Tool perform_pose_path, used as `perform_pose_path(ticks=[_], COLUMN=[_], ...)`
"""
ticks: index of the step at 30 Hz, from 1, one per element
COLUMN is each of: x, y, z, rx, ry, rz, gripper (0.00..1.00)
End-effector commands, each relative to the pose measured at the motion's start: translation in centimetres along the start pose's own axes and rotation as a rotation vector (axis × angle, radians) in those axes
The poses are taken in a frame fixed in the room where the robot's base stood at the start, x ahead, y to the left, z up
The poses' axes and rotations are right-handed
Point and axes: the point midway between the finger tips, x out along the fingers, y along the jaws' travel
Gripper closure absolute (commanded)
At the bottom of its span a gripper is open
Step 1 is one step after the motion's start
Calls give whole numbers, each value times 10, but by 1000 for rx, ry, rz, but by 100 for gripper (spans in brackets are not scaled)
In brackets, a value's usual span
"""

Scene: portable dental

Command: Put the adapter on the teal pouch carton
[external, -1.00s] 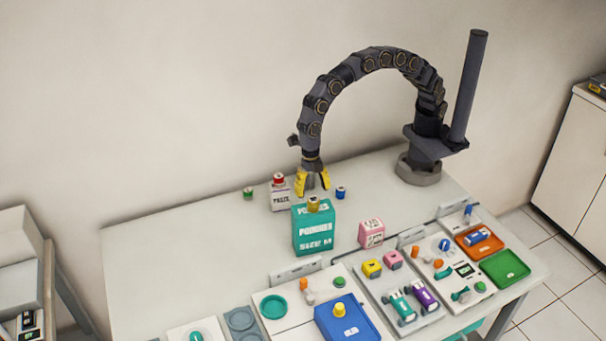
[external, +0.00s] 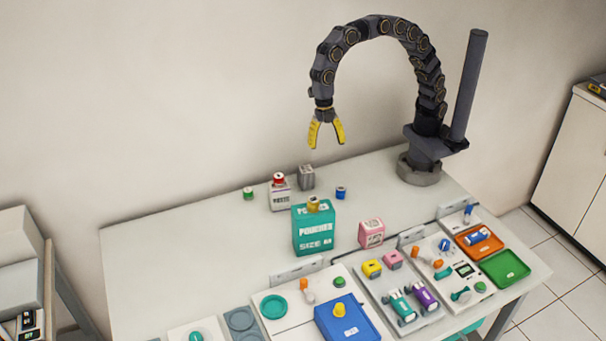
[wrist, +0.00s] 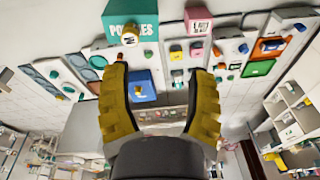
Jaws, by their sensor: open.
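The teal pouch carton (external: 314,236) stands upright on the table; its printed front also shows in the wrist view (wrist: 118,14). A small yellow piece with a pale marked top (external: 313,205) sits on top of the carton, and it also shows in the wrist view (wrist: 130,36). It may be the adapter; similar small pieces are green (external: 249,193), red (external: 279,179) and blue (external: 340,192). My gripper (external: 327,145) is open and empty in the air, well above the table behind the carton. In the wrist view nothing lies between its yellow fingers (wrist: 157,72).
A white carton (external: 280,197) and a grey block (external: 306,177) stand behind the teal carton. A pink carton (external: 371,233) stands to its right. Trays with small parts, including a blue tray (external: 348,319), fill the front. The table's left part is clear.

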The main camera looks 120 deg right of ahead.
Motion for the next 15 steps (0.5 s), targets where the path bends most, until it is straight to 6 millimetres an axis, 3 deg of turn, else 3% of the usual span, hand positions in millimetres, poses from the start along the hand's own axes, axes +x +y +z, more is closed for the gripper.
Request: perform_pose_path(ticks=[3,7,15], x=[-23,-34,-26], y=[-48,-101,-218], z=[32,69,147], rx=[201,437,958], ry=[-22,-59,-153], rz=[-11,-16,7], gripper=[44,44,44])
